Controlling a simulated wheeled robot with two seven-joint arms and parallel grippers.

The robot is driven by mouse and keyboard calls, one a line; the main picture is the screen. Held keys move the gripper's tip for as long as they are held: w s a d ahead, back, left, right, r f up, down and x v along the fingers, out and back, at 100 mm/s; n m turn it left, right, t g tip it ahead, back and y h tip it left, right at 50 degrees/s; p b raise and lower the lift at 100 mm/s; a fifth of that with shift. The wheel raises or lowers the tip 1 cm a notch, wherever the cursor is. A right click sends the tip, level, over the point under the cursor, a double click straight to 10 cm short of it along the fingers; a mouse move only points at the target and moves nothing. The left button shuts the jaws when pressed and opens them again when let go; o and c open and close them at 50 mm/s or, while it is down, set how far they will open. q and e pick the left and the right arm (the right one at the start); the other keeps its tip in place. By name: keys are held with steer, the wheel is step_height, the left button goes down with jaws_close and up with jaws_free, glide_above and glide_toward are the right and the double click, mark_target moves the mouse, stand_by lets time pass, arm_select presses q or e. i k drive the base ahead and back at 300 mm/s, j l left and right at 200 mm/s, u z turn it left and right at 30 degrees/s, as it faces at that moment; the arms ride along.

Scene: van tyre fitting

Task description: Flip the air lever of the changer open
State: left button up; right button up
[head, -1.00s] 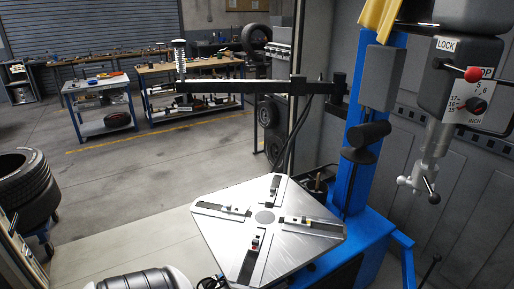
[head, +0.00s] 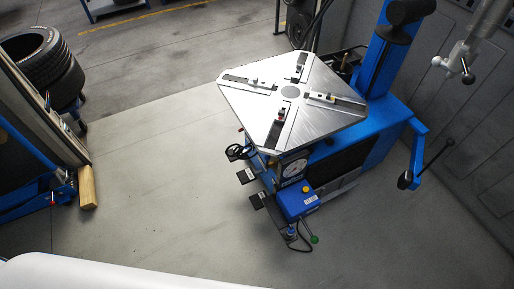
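The tyre changer stands right of centre, with a square metal turntable (head: 262,112) on a blue cabinet (head: 375,135). Low on its front is a blue box (head: 297,203) with a yellow button on top. Below the box, near the floor, is a small fitting (head: 291,233) with a green knob (head: 314,239) and a dark hose. At the right, a blue arm (head: 417,150) carries a dark rod with a black knob (head: 450,142). I cannot tell for sure which of these is the air lever, or its position. Neither of my grippers is in view.
Black pedals (head: 246,176) stick out at the changer's front left. A stack of tyres (head: 42,65) stands at the upper left. A blue frame (head: 35,180) and a wooden block (head: 87,187) are at the left. The grey floor between is clear.

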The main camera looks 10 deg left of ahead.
mark_target(267, 157)
steer(key=u, duration=0.15)
steer(key=i+j+u, duration=0.1)
steer(key=j, duration=0.3)
steer(key=i+j+u, duration=0.1)
steer(key=j, duration=0.3)
steer(key=i+j+u, duration=0.1)
steer(key=j, duration=0.25)
